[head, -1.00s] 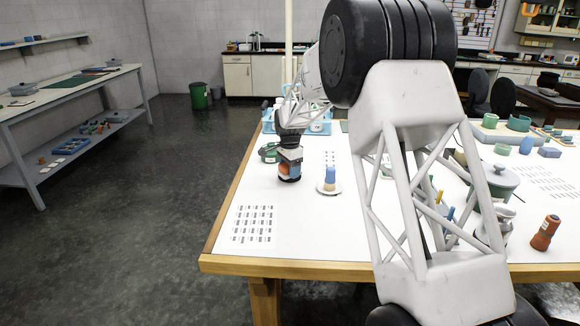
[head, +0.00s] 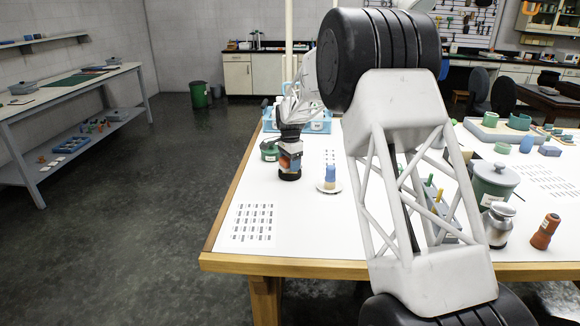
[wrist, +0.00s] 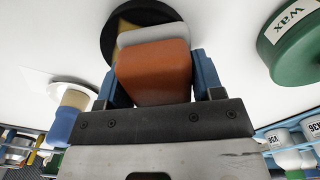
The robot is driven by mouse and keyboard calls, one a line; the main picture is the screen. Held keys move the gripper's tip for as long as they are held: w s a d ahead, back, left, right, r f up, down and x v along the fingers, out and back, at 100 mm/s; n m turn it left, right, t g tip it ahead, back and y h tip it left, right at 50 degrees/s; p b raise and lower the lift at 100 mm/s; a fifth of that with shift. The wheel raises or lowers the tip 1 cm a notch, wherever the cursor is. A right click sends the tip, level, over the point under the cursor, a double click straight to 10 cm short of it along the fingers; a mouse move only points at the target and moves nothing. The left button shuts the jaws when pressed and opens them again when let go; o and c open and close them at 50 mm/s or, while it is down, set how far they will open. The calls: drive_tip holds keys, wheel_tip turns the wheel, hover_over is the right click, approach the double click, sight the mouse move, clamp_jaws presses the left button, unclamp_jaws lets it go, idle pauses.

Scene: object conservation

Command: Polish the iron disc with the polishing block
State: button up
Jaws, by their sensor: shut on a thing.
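The polishing block (wrist: 155,72) is orange-brown, with a light grey layer at its far end in the wrist view. My gripper (wrist: 157,85) has its blue fingers on either side of the block and is shut on it. A dark round disc (wrist: 112,40), seemingly the iron disc, lies just beyond the block, partly hidden by it. A yellowish patch shows between them. In the head view, my gripper (head: 290,150) is low over the table's left part, above the dark disc (head: 290,177). I cannot tell whether the block touches the disc.
A green wax tin (wrist: 296,42) stands beside the disc. A blue-topped piece (head: 330,174) stands on a white saucer (head: 330,188) nearby. A printed sheet (head: 252,222) lies at the front left. A green pot (head: 493,182) and orange bottle (head: 545,232) stand right.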

drive_tip(key=shift+w, duration=0.8)
drive_tip(key=shift+w+r, duration=0.2)
drive_tip(key=shift+s+r, duration=0.1)
drive_tip(key=shift+r, duration=3.85)
drive_tip(key=shift+a, duration=0.1)
drive_tip(key=shift+a, duration=0.65)
drive_tip(key=shift+f, duration=0.1)
